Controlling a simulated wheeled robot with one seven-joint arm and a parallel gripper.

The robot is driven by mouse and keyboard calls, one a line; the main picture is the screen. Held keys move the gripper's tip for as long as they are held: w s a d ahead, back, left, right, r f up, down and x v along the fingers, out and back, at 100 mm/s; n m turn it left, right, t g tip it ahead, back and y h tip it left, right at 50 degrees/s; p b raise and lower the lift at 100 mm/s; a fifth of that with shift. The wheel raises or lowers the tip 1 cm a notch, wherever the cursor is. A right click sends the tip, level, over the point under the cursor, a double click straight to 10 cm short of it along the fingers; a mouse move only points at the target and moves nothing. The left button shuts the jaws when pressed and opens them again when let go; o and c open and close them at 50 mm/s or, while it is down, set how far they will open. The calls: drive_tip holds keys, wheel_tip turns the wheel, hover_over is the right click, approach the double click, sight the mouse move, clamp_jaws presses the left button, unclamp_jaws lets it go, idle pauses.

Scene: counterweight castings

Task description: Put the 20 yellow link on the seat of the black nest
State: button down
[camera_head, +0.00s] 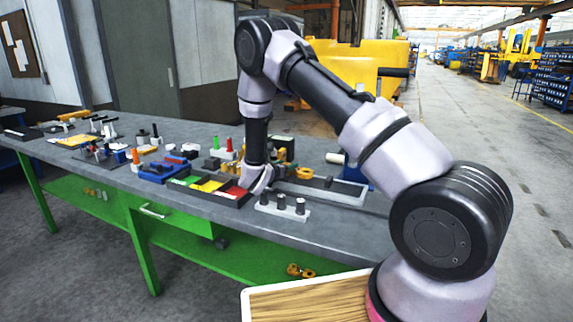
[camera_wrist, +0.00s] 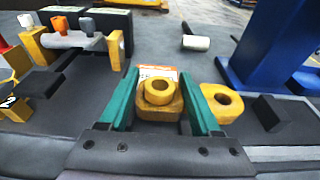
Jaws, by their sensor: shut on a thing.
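My gripper (camera_wrist: 158,76) has its two green fingers on either side of a yellow link (camera_wrist: 157,107) with a raised round ring, and is shut on it. An orange-and-white label shows just behind the link. A second yellow link (camera_wrist: 222,103) with a hole lies close to the right finger. No number 20 can be read on either link. Black blocks stand at the right (camera_wrist: 271,112) and left (camera_wrist: 42,82) in the wrist view; I cannot tell which belongs to the black nest. In the head view my wrist hides the fingers and the held link.
A blue stand (camera_wrist: 262,45) rises at the right in the wrist view. A grey fixture with yellow parts (camera_wrist: 70,38) is at the left. On the grey bench, a tray of coloured compartments (camera_head: 207,184) and a pale block with dark pegs (camera_head: 283,207) lie close to my wrist.

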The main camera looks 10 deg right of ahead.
drive_tip(key=shift+f, duration=0.2)
drive_tip(key=shift+c, duration=0.5)
unclamp_jaws()
